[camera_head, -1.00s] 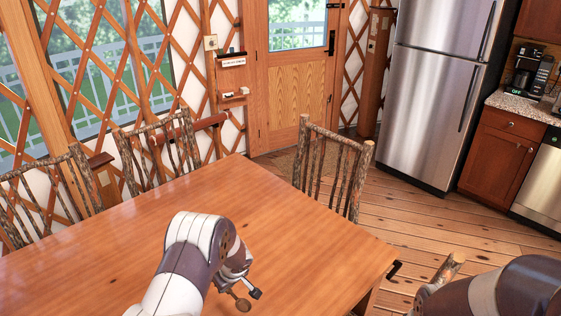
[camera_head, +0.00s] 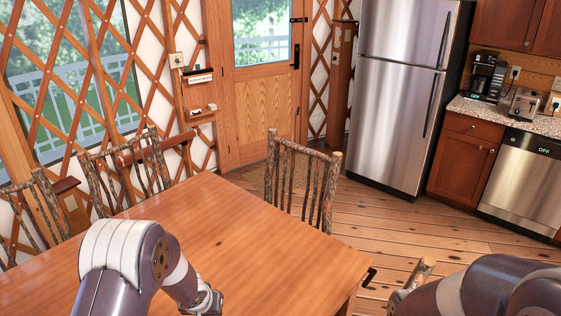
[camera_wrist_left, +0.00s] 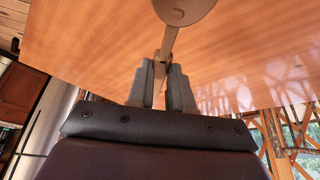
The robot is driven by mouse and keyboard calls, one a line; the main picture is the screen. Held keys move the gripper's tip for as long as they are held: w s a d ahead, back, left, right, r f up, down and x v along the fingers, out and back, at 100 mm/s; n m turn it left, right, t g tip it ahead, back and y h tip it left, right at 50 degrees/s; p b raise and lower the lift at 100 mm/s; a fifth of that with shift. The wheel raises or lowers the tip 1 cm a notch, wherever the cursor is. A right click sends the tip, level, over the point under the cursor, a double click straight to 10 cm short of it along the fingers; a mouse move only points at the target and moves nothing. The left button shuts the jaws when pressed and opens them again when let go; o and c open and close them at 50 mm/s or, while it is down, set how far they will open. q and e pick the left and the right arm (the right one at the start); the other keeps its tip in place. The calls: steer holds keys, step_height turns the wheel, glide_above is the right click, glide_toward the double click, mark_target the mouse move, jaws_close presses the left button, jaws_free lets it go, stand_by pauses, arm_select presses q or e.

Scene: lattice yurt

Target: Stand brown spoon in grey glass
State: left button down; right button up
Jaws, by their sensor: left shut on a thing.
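The brown spoon (camera_wrist_left: 170,40) is held in my left gripper (camera_wrist_left: 164,68). In the left wrist view the fingers are shut on its handle and its round bowl is at the top edge, partly cut off. In the head view my left gripper (camera_head: 207,302) is at the bottom edge over the table, largely cut off, and I cannot make out the spoon there. The grey glass is in neither view. My right arm is at the lower right of the head view; its gripper is out of sight.
The visible tabletop (camera_head: 270,245) is bare. Rustic chairs stand along its far side, one (camera_head: 303,180) near the right end. A chair post (camera_head: 420,270) shows right of the table. Beyond are open floor (camera_head: 425,220), a fridge (camera_head: 400,100) and a counter (camera_head: 500,110).

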arm_select(q)
steer(key=shift+s+r, duration=0.55)
steer(key=shift+s, duration=0.3)
steer(key=shift+a+r, duration=0.1)
steer(key=shift+r, duration=0.15)
steer(key=shift+w+a+r, duration=0.1)
steer(key=shift+w+r, duration=0.15)
arm_select(e)
steer(key=shift+w+f, duration=0.1)
steer(key=shift+f, duration=0.3)
